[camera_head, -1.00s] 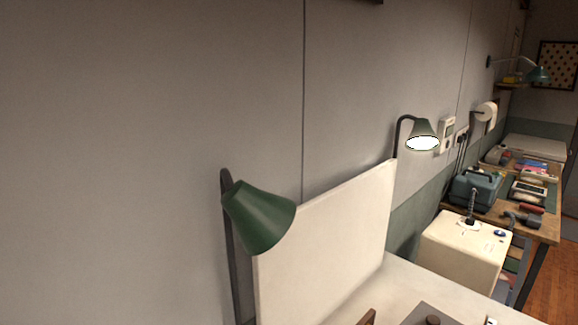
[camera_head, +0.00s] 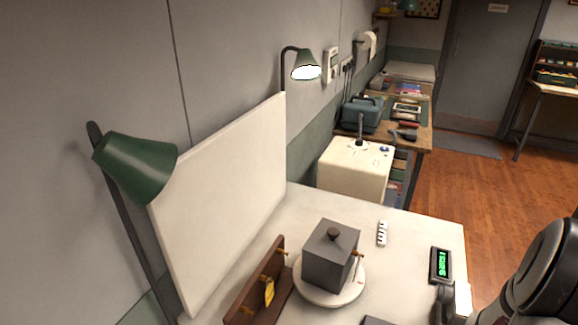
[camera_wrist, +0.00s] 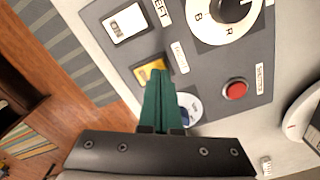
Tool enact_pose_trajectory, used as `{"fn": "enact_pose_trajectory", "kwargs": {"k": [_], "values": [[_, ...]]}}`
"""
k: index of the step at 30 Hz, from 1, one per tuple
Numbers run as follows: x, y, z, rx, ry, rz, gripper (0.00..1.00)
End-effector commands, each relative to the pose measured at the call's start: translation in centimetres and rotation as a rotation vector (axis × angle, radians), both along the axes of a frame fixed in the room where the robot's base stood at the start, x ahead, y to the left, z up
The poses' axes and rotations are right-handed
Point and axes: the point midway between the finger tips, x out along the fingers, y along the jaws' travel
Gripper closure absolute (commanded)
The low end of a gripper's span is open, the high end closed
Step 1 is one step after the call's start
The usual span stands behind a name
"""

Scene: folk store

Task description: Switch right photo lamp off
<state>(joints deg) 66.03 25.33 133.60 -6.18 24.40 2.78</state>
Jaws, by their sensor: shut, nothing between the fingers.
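The right photo lamp (camera_head: 306,67) has a green shade and glows white in the head view, at the back beyond the white backdrop board. The left photo lamp (camera_head: 137,168) has a green shade nearer me; no glow shows. In the wrist view, a grey control panel (camera_wrist: 203,80) carries a white switch (camera_wrist: 125,23) by a label ending "EFT" and a yellow switch (camera_wrist: 148,73) by a label I cannot read clearly. My gripper (camera_wrist: 157,84) has green fingers, shut and empty, over the panel beside the yellow switch, partly hiding it. I cannot tell whether they touch.
The panel also has a round dial (camera_wrist: 221,14) and a red button (camera_wrist: 235,90). In the head view, a grey box with a knob (camera_head: 331,256) stands on a white turntable (camera_head: 330,297). A wooden rack (camera_head: 255,283) and a green-lit display (camera_head: 441,265) are near it.

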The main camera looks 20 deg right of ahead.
Motion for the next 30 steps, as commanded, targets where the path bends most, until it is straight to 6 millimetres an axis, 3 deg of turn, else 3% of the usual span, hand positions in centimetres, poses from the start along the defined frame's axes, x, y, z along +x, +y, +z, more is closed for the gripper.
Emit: {"fn": "enact_pose_trajectory", "kwargs": {"k": [24,30], "values": [[0.0,0.0,-1.2,-0.001,0.000,0.000,1.00],[0.1,-0.1,0.4,-0.004,-0.002,-0.001,1.00]]}}
